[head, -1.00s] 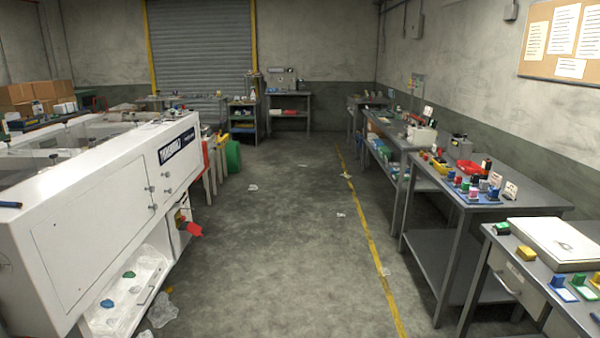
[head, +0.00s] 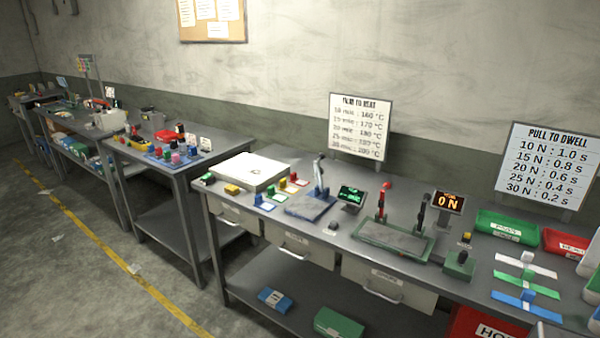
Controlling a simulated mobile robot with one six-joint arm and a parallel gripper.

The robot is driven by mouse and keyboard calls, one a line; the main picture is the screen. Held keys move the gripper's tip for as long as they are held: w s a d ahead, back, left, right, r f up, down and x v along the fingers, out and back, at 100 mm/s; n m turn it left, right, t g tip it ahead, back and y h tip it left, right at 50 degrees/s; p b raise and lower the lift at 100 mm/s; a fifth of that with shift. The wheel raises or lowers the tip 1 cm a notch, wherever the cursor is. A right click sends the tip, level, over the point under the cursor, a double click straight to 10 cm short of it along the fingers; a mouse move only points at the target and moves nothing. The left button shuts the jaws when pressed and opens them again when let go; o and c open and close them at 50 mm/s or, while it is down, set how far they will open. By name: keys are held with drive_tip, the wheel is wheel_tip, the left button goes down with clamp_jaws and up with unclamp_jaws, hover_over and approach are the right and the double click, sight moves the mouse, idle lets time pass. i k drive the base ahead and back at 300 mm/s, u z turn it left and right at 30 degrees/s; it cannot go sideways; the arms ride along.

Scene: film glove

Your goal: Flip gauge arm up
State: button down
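A blue flat plate (head: 311,207) lies on the long grey bench, with a grey-silver lever arm (head: 320,172) at its back that appears to stand upright. A small display with green digits (head: 351,195) is just right of it; its reading is too small to tell. Further right is a green-edged plate (head: 394,240) with a red-handled lever (head: 383,198) and a black lever (head: 421,212). An orange display (head: 448,202) behind it reads 0 N. No label shows which lever is the gauge arm. My gripper is not in view.
The grey bench (head: 340,240) has drawers and a lower shelf. A white flat box (head: 249,171) and small coloured stamp-like pieces lie left of the blue plate. Green (head: 507,230) and red (head: 566,242) trays are at right. Two charts stand behind. Open floor (head: 80,260) is at lower left.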

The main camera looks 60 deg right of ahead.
sight(319, 171)
drive_tip(key=u, duration=1)
drive_tip(key=k, duration=1)
drive_tip(key=z, duration=0.7)
drive_tip(key=i, duration=1)
drive_tip(key=u, duration=0.1)
